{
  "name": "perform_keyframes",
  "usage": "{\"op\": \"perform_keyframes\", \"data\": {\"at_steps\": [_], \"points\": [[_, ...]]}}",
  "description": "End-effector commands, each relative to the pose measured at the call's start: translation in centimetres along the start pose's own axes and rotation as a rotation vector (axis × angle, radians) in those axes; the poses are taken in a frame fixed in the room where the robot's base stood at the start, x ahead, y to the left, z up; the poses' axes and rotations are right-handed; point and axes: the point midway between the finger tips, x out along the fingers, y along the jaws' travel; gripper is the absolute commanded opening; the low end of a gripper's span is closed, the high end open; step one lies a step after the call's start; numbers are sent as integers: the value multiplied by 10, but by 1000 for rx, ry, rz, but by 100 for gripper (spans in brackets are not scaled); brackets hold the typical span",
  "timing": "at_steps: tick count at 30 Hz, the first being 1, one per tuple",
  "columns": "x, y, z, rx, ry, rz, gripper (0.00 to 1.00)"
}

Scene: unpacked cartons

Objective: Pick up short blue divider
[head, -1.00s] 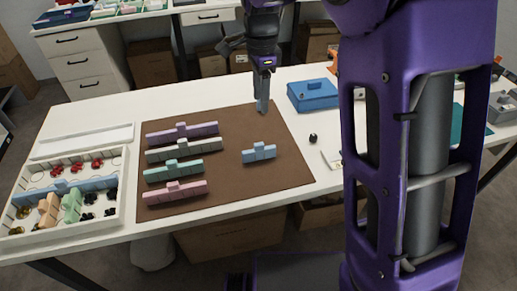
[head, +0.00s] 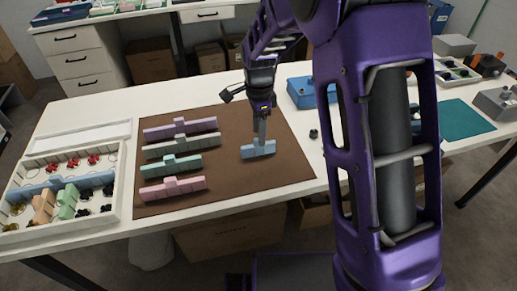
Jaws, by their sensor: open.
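The short blue divider (head: 262,151) lies on the right part of the brown mat (head: 240,183), apart from the longer dividers. My gripper (head: 259,146) points straight down at it, with the fingertips at the divider's middle tab. The jaws are open. The fingers overlap the tab in this view, so I cannot tell whether they touch it or straddle it.
Long purple (head: 200,127), grey (head: 195,143), green (head: 186,164) and pink (head: 187,188) dividers lie on the mat's left. A white compartment tray (head: 64,226) stands at the table's left. A blue box (head: 300,93) and small black knob (head: 313,134) are right of the mat.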

Motion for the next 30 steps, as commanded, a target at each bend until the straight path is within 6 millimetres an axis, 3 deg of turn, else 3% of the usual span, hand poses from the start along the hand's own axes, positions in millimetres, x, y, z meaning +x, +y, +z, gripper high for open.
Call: {"op": "perform_keyframes", "data": {"at_steps": [8,16,25,30], "points": [[42,-5,0,0,0,2,55],[45,-5,0,0,0,0,55],[45,-5,0,0,0,0,1],[45,-5,0,0,0,0,0]]}}
